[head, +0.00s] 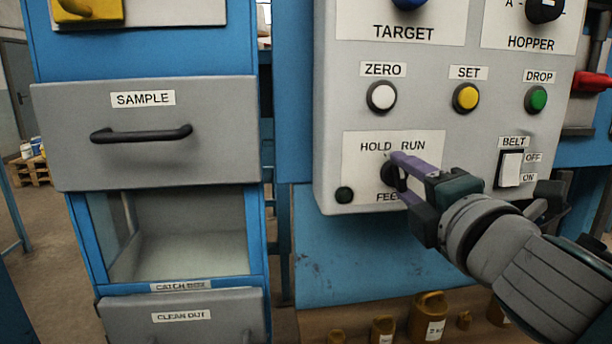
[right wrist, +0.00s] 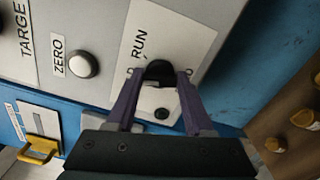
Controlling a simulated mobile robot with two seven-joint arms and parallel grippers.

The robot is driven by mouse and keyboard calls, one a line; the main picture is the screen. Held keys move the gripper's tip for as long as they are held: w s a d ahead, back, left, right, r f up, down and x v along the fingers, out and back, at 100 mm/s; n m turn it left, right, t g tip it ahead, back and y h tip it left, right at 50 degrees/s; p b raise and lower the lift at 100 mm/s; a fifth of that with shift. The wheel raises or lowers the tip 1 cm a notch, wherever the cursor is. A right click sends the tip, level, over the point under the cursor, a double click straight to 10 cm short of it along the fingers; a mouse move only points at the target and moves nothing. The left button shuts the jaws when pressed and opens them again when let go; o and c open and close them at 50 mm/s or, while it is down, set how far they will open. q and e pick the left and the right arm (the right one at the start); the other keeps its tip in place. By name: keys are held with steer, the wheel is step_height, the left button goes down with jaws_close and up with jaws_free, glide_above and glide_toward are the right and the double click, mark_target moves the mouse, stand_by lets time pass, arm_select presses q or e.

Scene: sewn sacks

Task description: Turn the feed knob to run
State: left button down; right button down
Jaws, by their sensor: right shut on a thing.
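The black feed knob (head: 387,174) sits on a white label plate (head: 360,180) marked HOLD, RUN and FEED, low on the grey control panel. My right gripper (head: 398,168) reaches it from the right, and its purple fingers partly cover the knob and the FEED lettering. In the right wrist view, the two fingers (right wrist: 158,80) are shut on the knob (right wrist: 159,70), one on each side. The knob's pointer is hidden, so I cannot tell whether it is at HOLD or RUN. My left gripper is not in view.
White ZERO (head: 381,96), yellow SET (head: 466,97) and green DROP (head: 538,99) buttons are above. The BELT switch (head: 510,168) is close to my right arm. A SAMPLE drawer (head: 155,165) is on the left. Yellow weights (head: 430,312) stand below.

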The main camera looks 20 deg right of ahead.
steer(key=m, duration=0.4)
steer(key=shift+m, duration=0.3)
steer(key=shift+f+m+p, duration=0.1)
steer(key=shift+m+p, duration=0.25)
steer(key=shift+m, duration=1.85)
steer(key=shift+c, duration=1.4)
jaws_free()
steer(key=b+v, duration=0.1)
steer(key=v, duration=0.9)
